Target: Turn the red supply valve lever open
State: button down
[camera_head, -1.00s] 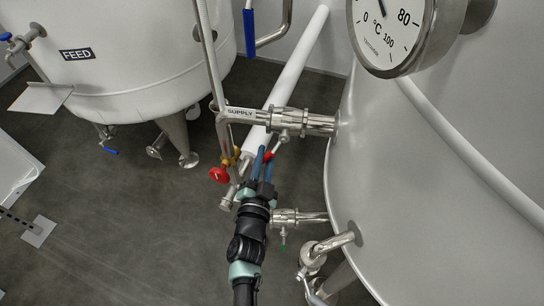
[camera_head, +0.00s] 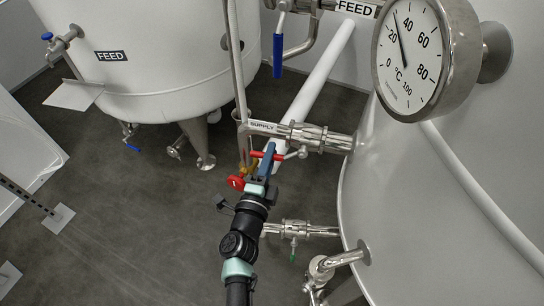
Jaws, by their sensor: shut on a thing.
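The red supply valve lever (camera_head: 259,154) shows in the head view. It points left from the valve's steel stem (camera_head: 300,153), roughly along the steel pipe labelled SUPPLY (camera_head: 264,126) and just below it. My gripper (camera_head: 268,154) reaches up from below and is shut on the lever, between its free left end and the stem. The blue fingers cross in front of the lever and hide a short part of it.
A round red handwheel (camera_head: 236,182) on a brass fitting sits close left of my gripper. A second steel outlet with a green handle (camera_head: 293,246) is below right. The large tank (camera_head: 440,210) fills the right side. Open floor (camera_head: 120,220) lies at left.

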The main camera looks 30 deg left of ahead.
jog(key=shift+a+r+m, duration=0.1)
jog(key=shift+r+m, duration=0.4)
jog(key=shift+m, duration=0.1)
jog(key=c, duration=0.8)
grip_release()
jog(key=s, duration=0.4)
jog(key=s+d, duration=0.1)
jog(key=s, duration=0.3)
jog(key=s+d, duration=0.1)
jog(key=s, duration=0.3)
jog(key=shift+s+d+f, duration=0.15)
jog(key=shift+s+d, duration=0.05)
jog(key=shift+s, duration=0.2)
